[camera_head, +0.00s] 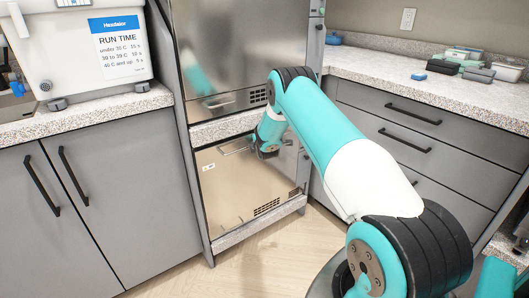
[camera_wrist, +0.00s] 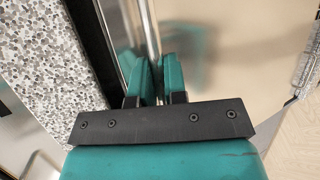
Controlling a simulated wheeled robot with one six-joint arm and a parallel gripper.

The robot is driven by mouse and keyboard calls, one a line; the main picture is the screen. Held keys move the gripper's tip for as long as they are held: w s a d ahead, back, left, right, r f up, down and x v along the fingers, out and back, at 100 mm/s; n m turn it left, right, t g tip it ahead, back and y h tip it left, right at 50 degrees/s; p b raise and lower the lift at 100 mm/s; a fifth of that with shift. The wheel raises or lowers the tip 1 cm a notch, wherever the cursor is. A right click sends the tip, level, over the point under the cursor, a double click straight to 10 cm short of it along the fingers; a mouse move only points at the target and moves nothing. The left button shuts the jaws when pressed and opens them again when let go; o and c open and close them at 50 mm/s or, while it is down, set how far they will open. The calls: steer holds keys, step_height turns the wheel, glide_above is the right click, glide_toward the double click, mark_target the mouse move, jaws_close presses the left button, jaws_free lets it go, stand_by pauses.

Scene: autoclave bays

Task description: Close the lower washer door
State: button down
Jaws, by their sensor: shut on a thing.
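The lower washer door (camera_head: 235,185) is a shiny steel panel between two speckled ledges in the head view. It stands roughly upright; I cannot tell whether it is fully shut. Its bar handle (camera_head: 235,149) runs along the top edge. My gripper (camera_head: 268,151) is at the right part of this handle, partly hidden by my arm. In the wrist view the teal fingers (camera_wrist: 160,80) are shut on the handle bar (camera_wrist: 152,32), with the steel door face (camera_wrist: 230,50) to the right. A dark strip lies between the door and the speckled ledge (camera_wrist: 40,60).
The upper washer door (camera_head: 225,50) is above. Grey cabinets (camera_head: 100,200) stand left and drawers (camera_head: 410,150) right. A white box with a run-time sign (camera_head: 120,45) sits on the left counter. The wooden floor (camera_head: 270,260) in front is clear.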

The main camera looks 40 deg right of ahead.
steer(key=shift+a, duration=0.15)
steer(key=c, duration=1.5)
jaws_free()
steer(key=shift+o, duration=0.2)
steer(key=shift+s, duration=0.1)
steer(key=p+v, duration=0.1)
steer(key=v, duration=1.6)
steer(key=shift+r, duration=0.2)
